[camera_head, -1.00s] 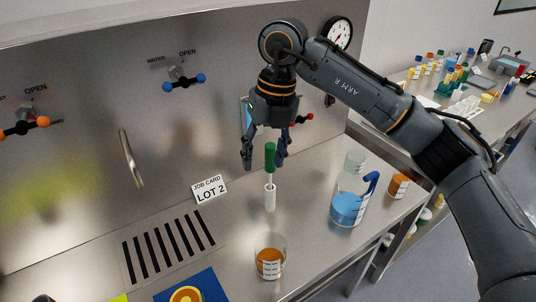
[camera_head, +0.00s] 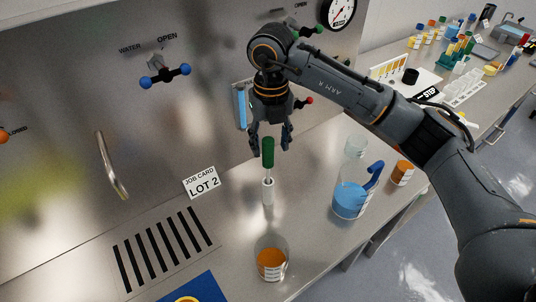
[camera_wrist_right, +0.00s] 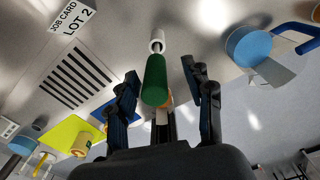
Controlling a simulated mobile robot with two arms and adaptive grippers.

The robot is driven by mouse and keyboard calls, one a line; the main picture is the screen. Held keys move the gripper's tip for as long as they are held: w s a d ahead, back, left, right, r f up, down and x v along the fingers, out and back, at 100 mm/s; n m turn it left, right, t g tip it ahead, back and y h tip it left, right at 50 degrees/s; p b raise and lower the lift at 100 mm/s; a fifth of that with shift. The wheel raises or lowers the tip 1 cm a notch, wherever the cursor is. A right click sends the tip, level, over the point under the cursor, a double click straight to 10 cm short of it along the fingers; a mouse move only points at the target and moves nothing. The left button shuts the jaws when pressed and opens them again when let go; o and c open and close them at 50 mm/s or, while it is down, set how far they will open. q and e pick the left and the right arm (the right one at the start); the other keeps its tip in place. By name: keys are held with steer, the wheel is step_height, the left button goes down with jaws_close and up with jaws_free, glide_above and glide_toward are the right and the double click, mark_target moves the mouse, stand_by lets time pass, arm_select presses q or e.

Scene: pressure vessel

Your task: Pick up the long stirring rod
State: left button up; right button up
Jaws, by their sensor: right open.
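The long stirring rod (camera_head: 267,154) has a green handle and stands upright in a narrow white holder (camera_head: 267,192) on the steel bench. In the right wrist view the green handle (camera_wrist_right: 155,82) lies between the fingers, pointing toward the camera, with the white holder (camera_wrist_right: 157,45) beyond it. My right gripper (camera_head: 270,146) is open, pointing down, with its fingers on either side of the top of the green handle. I cannot tell whether a finger touches it. The rod's lower end is hidden inside the holder. My left gripper is not in view.
A beaker of orange liquid (camera_head: 271,262) stands in front of the holder. A jug of blue liquid (camera_head: 349,200) and an orange-lidded jar (camera_head: 402,173) stand to the right. The job card (camera_head: 202,183) and a slotted grate (camera_head: 160,252) are to the left. The steel wall with valves rises behind.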

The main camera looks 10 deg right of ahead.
mark_target(269, 161)
steer(key=shift+s+a+f+p, duration=0.15)
steer(key=shift+s+f+p, duration=0.05)
steer(key=shift+f+p, duration=0.35)
steer(key=shift+s+a+f+p, duration=0.1)
steer(key=shift+s+f+p, duration=0.1)
steer(key=shift+f+p, duration=0.3)
step_height(269, 161, down, 2)
steer(key=shift+a+f+p, duration=0.1)
steer(key=shift+f+p, duration=0.05)
steer(key=shift+p, duration=0.3)
steer(key=shift+f, duration=0.5)
steer(key=shift+c, duration=0.3)
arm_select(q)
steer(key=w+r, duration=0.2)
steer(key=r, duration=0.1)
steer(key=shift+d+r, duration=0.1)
arm_select(e)
jaws_close()
